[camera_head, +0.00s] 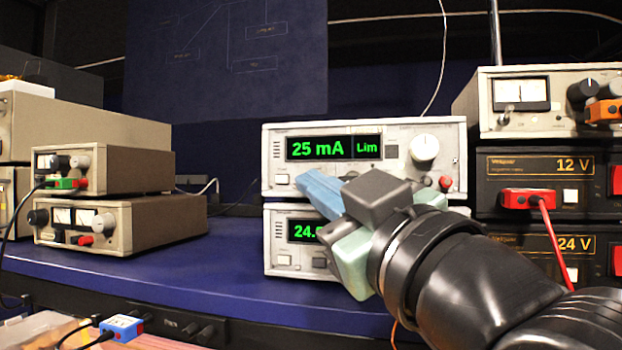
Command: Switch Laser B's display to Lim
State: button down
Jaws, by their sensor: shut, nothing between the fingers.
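Two white display units are stacked in the middle of the shelf. The upper unit (276,150) shows "25 mA" and "Lim" in green on its display (333,148). The lower unit (276,256) shows "24." on its display (302,231); the rest is hidden behind my gripper. Which unit is Laser B cannot be read. My gripper (311,185) is shut and empty, its blue fingers in front of the upper unit's lower front panel. Contact with the panel cannot be told. The upper unit has a white knob (425,148) and a square button (282,180) at lower left.
Black supplies marked 12 V (520,167) and 24 V (520,246) with a red plug and cable stand at right, under a metered unit (535,121). Beige instruments (140,168) stand at left. The blue shelf (220,265) is clear between.

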jog(key=shift+s+a, duration=0.15)
jog(key=shift+s, duration=0.45)
jog(key=shift+s+a+b, duration=0.1)
jog(key=shift+s+a, duration=0.15)
jog(key=shift+s, duration=0.55)
jog(key=shift+s+a+b, duration=0.1)
jog(key=shift+s+a, duration=0.2)
jog(key=shift+s, duration=0.45)
jog(key=shift+s+a+b, duration=0.1)
jog(key=shift+s+a, duration=0.15)
jog(key=shift+s, duration=0.55)
jog(key=s+f+m+t+h+b, duration=0.4)
jog(key=s+m+t+h, duration=0.1)
jog(key=m+t+h, duration=0.3)
jog(key=m+h, duration=0.1)
jog(key=m, duration=0.1)
jog(key=shift+f+m, duration=0.15)
jog(key=shift+m, duration=0.15)
jog(key=shift+a, duration=0.1)
